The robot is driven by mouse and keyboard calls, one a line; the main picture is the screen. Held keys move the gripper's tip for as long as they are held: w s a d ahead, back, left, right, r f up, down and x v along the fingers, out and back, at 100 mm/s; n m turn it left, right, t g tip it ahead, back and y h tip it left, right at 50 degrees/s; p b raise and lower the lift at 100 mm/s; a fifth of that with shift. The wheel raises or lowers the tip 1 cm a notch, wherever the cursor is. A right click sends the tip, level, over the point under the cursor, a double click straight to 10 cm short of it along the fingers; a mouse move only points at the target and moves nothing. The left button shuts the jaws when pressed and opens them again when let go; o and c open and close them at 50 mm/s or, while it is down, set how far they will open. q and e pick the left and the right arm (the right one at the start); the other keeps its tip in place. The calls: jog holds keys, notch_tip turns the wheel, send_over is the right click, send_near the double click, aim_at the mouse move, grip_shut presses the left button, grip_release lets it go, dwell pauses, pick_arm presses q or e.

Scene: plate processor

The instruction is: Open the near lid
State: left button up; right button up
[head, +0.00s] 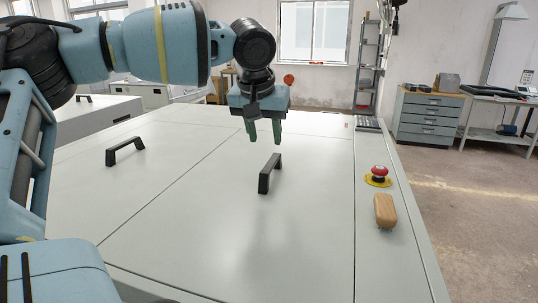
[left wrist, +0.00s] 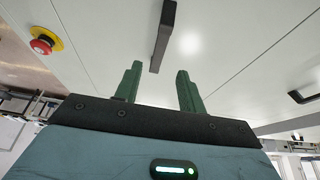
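The near lid (head: 210,215) is a flat pale panel, lying flush with the machine top. Its black bar handle (head: 269,173) stands up from it, and the handle also shows in the left wrist view (left wrist: 163,36). My left gripper (head: 264,140), with green fingers, hangs above the lid and appears beyond the handle in the head view. In the left wrist view the fingers (left wrist: 159,68) are spread with a clear gap and nothing between them. The handle lies ahead of the fingertips, and no contact shows. My right gripper is not in view.
Another panel to the left has a similar black handle (head: 125,150). A red stop button (head: 380,171) on a yellow base and a wooden block (head: 385,210) are on the right strip of the machine top. A grey drawer cabinet (head: 430,120) stands at the back right.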

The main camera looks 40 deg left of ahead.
aim_at(270, 164)
pick_arm(q)
jog(key=shift+f, duration=0.45)
jog(key=shift+x, duration=3.45)
jog(key=shift+w, duration=0.2)
grip_shut()
jog(key=shift+r, duration=0.1)
